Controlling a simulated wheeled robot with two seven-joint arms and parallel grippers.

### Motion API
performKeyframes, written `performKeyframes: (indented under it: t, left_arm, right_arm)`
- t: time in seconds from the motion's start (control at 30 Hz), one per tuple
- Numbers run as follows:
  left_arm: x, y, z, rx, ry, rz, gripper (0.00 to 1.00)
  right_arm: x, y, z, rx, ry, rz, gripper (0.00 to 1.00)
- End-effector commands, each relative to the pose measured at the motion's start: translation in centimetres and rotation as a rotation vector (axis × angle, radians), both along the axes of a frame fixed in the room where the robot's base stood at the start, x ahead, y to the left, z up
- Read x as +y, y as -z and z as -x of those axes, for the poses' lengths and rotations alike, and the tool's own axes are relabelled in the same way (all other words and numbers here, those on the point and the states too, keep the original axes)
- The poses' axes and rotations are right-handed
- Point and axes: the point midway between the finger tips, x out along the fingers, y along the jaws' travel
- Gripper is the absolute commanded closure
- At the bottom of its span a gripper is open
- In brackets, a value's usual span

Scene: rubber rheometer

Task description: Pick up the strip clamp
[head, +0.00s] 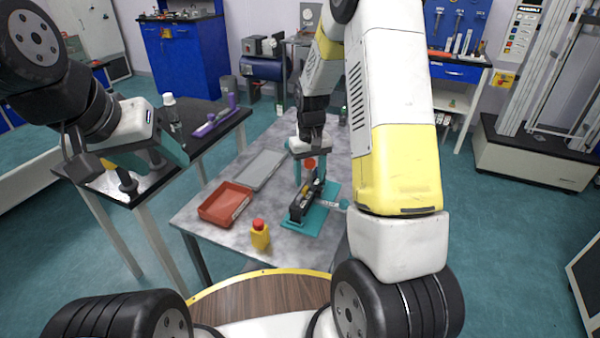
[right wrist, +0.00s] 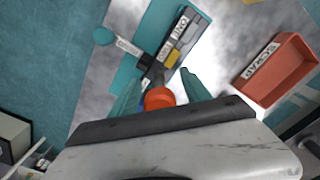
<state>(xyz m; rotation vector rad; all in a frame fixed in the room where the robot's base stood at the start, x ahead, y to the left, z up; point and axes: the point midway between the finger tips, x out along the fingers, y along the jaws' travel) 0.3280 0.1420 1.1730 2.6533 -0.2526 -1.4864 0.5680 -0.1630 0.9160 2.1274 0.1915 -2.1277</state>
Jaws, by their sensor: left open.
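What I take to be the strip clamp (head: 310,163) has a round orange-red knob on a dark stem. It stands at a black holder (head: 299,208) on a teal base plate (head: 318,218). The knob also shows in the right wrist view (right wrist: 160,98). My right gripper (head: 310,182) points down over it. In the right wrist view its teal fingers (right wrist: 160,92) are apart, with the knob between them and gaps beside it. Contact cannot be seen. My left gripper (head: 150,160) is open over the dark side table at left, away from the holder.
A red tray (head: 224,204) labelled as scrap and a flat grey tray (head: 262,169) lie left of the holder. A yellow box with a red button (head: 260,235) stands at the near edge. A purple tool (head: 215,122) and a bottle (head: 169,108) are on the side table.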

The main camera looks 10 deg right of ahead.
Motion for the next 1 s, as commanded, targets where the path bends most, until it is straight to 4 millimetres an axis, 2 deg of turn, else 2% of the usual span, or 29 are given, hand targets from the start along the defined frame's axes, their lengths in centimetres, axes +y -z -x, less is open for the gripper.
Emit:
performKeyframes:
  t: [0.03,0.2,0.27,0.3,0.73,1.0]
  left_arm:
    - [0.0,0.0,0.0,0.0,0.0,0.0,0.45]
    - [0.0,0.0,0.0,0.0,0.0,0.0,0.45]
    - [0.0,0.0,0.0,0.0,0.0,0.0,0.45]
    - [0.0,0.0,0.0,0.0,0.0,0.0,0.45]
    - [0.0,0.0,0.0,0.0,0.0,0.0,0.45]
    - [0.0,0.0,0.0,0.0,0.0,0.0,0.45]
  right_arm:
    - [0.0,0.0,0.0,0.0,0.0,0.0,0.53]
    - [0.0,0.0,0.0,0.0,0.0,0.0,0.86]
    - [0.0,0.0,0.0,0.0,0.0,0.0,0.98]
    - [0.0,0.0,0.0,0.0,0.0,0.0,1.0]
    - [0.0,-0.3,-0.1,-0.002,0.0,0.0,1.0]
    - [0.0,-2.3,-0.1,-0.004,0.0,-0.001,1.0]
